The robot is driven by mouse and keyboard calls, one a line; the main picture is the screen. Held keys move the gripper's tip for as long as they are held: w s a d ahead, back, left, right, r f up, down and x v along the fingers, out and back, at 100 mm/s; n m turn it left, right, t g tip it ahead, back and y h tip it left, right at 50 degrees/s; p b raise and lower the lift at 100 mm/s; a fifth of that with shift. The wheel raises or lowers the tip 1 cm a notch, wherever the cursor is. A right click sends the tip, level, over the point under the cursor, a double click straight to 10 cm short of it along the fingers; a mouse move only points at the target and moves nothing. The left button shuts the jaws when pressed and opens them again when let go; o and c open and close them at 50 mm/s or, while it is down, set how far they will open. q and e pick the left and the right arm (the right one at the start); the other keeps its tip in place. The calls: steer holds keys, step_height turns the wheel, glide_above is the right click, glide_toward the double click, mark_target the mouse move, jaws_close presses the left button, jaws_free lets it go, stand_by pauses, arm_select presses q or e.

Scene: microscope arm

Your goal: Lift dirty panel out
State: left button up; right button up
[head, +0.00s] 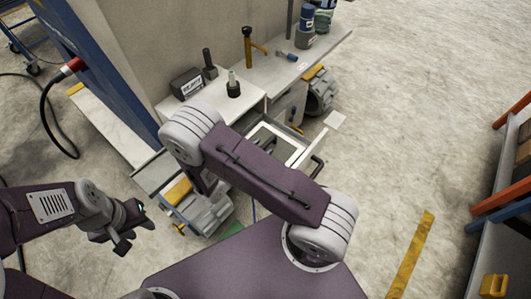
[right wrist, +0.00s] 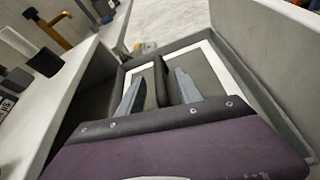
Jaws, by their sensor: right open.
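The panel, with a white frame and dull grey face, sits inside a grey open drawer-like housing in the right wrist view (right wrist: 215,88). A dark raised bar (right wrist: 160,78) runs across its face. My right gripper (right wrist: 158,93) is open, with one finger on each side of the bar and visible gaps between. In the head view part of the panel's white frame (head: 297,152) shows beyond my right arm, which hides my right gripper. My left gripper (head: 131,226) is open and empty, well away from the panel at the left.
A white counter (head: 257,106) beside the housing (right wrist: 262,97) carries a black box (head: 186,83) and dark bottles. An orange-handled tool (head: 248,45) and several canisters (head: 306,20) stand farther back. Open concrete floor lies to the right, before a shelf rack (head: 502,205).

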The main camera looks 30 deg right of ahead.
steer(key=shift+w+d+f, duration=0.15)
steer(key=shift+d+f, duration=0.05)
steer(key=shift+d, duration=0.2)
steer(key=shift+a, duration=0.1)
jaws_close()
stand_by(1.0)
